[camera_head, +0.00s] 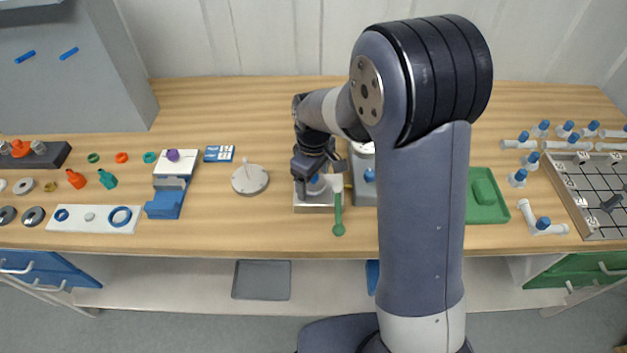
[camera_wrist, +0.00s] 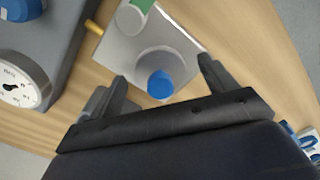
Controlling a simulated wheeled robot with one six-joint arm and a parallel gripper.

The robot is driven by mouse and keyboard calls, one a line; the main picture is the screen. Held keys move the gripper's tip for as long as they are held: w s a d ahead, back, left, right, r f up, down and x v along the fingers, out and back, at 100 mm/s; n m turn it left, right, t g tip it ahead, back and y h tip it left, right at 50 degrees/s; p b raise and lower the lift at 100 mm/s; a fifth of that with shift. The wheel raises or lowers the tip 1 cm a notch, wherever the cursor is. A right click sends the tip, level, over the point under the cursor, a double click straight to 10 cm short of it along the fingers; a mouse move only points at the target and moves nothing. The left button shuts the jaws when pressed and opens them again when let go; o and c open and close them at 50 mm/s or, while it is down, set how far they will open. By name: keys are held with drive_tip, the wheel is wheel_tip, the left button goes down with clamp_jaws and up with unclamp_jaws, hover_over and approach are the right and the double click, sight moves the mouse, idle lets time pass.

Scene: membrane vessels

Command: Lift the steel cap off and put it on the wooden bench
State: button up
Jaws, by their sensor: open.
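The steel cap (camera_wrist: 156,60) shows as a grey round piece with a blue knob (camera_wrist: 160,84) on a square steel vessel block (camera_wrist: 125,50). In the head view the same steel block (camera_head: 313,209) stands on the wooden bench (camera_head: 280,225), with a bit of blue under my gripper (camera_head: 314,181). In the wrist view my gripper (camera_wrist: 162,72) is open, with one finger on each side of the cap and knob. The fingers look apart from the cap; their height against it is hard to tell. In the head view my gripper hides most of the cap.
A grey unit with a dial (camera_wrist: 22,82) stands close beside the block. A round grey disc with a pin (camera_head: 250,181) lies to the left. Bare bench lies in front of the disc and block.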

drive_tip(key=c, duration=1.2)
drive_tip(key=shift+r, duration=0.15)
wheel_tip(320, 180, up, 9)
drive_tip(key=shift+r+b, duration=0.2)
drive_tip(key=shift+b, duration=0.2)
wheel_tip(320, 180, up, 3)
drive_tip(key=shift+r+p, duration=0.15)
drive_tip(key=shift+p, duration=1.1)
